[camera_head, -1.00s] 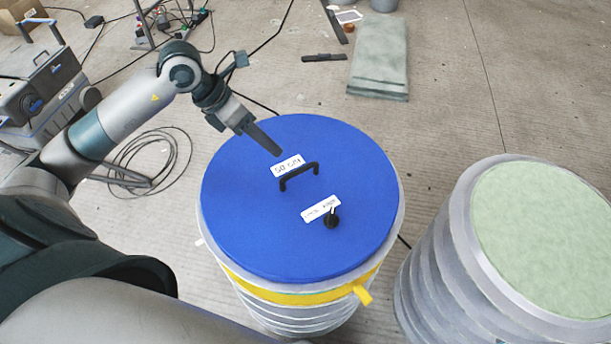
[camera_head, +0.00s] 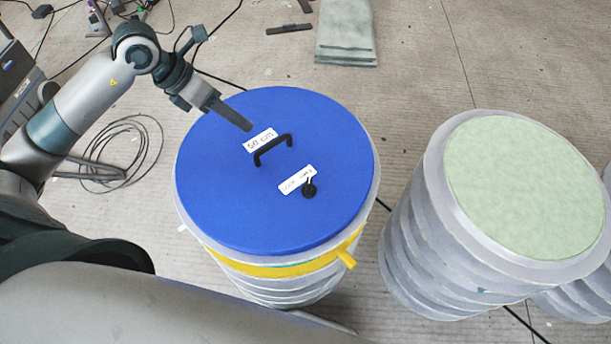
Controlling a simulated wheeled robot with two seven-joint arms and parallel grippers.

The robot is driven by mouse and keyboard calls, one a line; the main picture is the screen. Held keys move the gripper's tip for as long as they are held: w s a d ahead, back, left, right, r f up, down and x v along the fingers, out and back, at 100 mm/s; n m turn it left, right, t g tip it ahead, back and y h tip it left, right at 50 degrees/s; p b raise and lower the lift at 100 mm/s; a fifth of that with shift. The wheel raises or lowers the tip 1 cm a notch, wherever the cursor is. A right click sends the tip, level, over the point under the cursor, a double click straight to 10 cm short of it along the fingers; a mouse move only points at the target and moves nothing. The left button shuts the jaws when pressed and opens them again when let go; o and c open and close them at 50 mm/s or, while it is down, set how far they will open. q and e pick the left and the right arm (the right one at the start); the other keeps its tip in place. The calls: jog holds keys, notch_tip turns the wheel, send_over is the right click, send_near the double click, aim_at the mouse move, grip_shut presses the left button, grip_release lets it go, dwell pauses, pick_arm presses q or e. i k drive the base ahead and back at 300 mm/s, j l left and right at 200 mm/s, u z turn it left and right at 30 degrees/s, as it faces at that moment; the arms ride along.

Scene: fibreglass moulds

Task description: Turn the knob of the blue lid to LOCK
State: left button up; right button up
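The blue lid (camera_head: 240,205) sits on a ribbed grey drum (camera_head: 290,290) with a yellow band below its rim. The black knob (camera_head: 309,190) is on the lid's right part, beside a white label (camera_head: 297,180) whose writing is too small to read surely. A black handle (camera_head: 273,149) stands near the lid's middle, next to another white label (camera_head: 260,139). My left gripper (camera_head: 247,126) is over the lid's far left part, apart from the knob. Its fingers overlap as one dark strip, so their opening cannot be told. My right gripper is not in view.
A second ribbed drum (camera_head: 436,205) with a pale green top stands to the right, with a narrow gap between. Another drum shows at the right edge. Black coiled cable (camera_head: 120,150) lies on the floor at left. A pale slab (camera_head: 345,35) lies behind.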

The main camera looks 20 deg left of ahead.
aim_at(308, 190)
jog(key=l+u, duration=0.5)
jog(key=u, duration=0.2)
jog(key=l+u, duration=0.2)
jog(key=u, duration=0.2)
